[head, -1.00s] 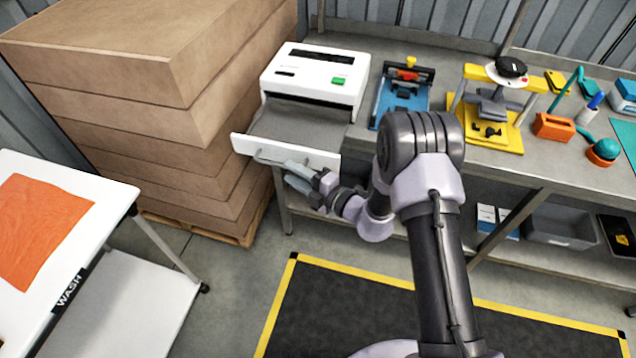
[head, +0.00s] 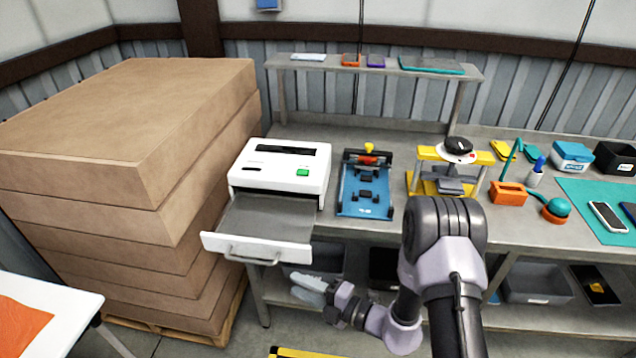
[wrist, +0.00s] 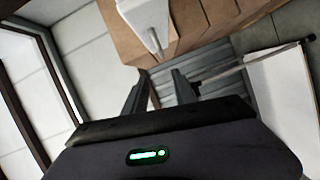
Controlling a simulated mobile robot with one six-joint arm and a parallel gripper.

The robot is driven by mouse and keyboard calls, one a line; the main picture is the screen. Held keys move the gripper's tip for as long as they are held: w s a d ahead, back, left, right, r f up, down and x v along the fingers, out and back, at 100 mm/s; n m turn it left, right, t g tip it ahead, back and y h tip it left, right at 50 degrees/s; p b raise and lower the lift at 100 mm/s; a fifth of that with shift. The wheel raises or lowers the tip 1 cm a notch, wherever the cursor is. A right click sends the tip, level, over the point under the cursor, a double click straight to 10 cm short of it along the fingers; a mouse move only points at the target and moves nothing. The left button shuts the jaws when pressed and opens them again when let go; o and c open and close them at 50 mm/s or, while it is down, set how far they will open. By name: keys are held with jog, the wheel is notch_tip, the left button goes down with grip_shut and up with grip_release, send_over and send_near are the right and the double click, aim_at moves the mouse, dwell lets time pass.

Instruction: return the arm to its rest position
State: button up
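My arm (head: 438,265) reaches out in front of the workbench, bent at a grey and lilac joint. My gripper (head: 302,288) hangs low at the bench front, below and to the right of the open drawer (head: 262,222) of a white machine (head: 283,160). It looks apart from the drawer handle (head: 250,258). In the wrist view my gripper (wrist: 160,90) has its two dark fingers apart, with corrugated wall behind and nothing seen between them.
Stacked cartons (head: 130,165) stand on a pallet at left. A white table (head: 50,290) with an orange cloth is at lower left. The bench holds a blue fixture (head: 365,190), a yellow press (head: 445,172) and an orange block (head: 508,194). Bins (head: 535,284) sit on the lower shelf.

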jog(key=s+a+r+n+g+b, duration=0.2)
jog(key=s+r+n+g, duration=0.65)
jog(key=r+n, duration=0.55)
jog(key=s+d+r+n+h+b, duration=0.25)
jog(key=s+d+n+h, duration=0.25)
jog(key=s+n, duration=0.55)
jog(key=s+d+r+n+t+h, duration=0.1)
jog(key=d+r+n+t+h, duration=0.1)
jog(key=d+n, duration=0.5)
jog(key=s+d+r+n+t+h+b, duration=0.1)
jog(key=d+n+t+h, duration=0.4)
jog(key=d+n+h, duration=0.1)
jog(key=shift+s+d+r+n, duration=0.35)
jog(key=shift+d+n, duration=0.3)
jog(key=shift+d, duration=0.25)
